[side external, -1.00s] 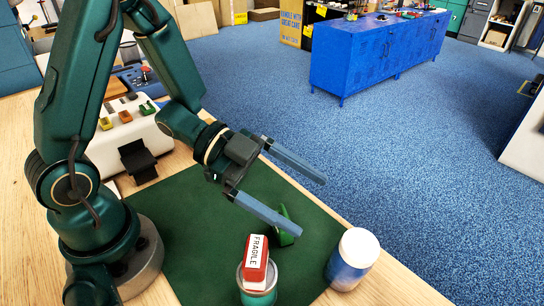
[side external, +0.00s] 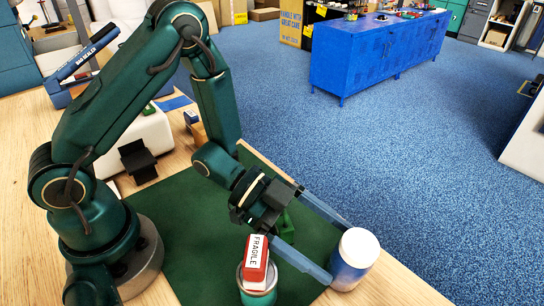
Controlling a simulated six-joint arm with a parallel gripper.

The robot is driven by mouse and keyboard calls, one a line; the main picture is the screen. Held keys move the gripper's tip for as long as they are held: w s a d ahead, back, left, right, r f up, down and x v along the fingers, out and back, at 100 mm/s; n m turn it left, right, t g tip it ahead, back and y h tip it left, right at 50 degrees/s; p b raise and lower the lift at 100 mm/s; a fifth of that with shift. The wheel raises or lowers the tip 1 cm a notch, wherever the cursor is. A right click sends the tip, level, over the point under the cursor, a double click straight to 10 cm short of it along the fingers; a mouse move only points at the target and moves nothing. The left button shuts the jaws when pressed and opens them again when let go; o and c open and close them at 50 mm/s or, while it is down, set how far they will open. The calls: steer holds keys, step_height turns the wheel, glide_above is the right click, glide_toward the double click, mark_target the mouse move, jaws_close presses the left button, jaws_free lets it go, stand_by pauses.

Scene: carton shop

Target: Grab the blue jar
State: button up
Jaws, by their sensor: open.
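The blue jar (side external: 354,262), with a white lid and a blue lower body, stands upright near the table's front right edge, beside the green mat. My gripper (side external: 338,255) is open and low over the mat, its two long blue-grey fingers pointing at the jar. One fingertip reaches the jar's far upper side and the other its near left side. The jar is at the opening between the tips. I cannot tell whether either finger touches it.
A teal tin (side external: 258,294) with a red FRAGILE block (side external: 256,260) on it stands close to the near finger. A green object (side external: 285,224) is partly hidden behind the gripper. The green mat (side external: 190,235) is otherwise mostly clear.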

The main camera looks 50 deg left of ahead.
mark_target(353, 262)
steer(key=x, duration=0.5)
steer(key=shift+r, duration=0.1)
steer(key=c, duration=1.5)
steer(key=shift+c, duration=0.2)
steer(key=shift+r, duration=0.15)
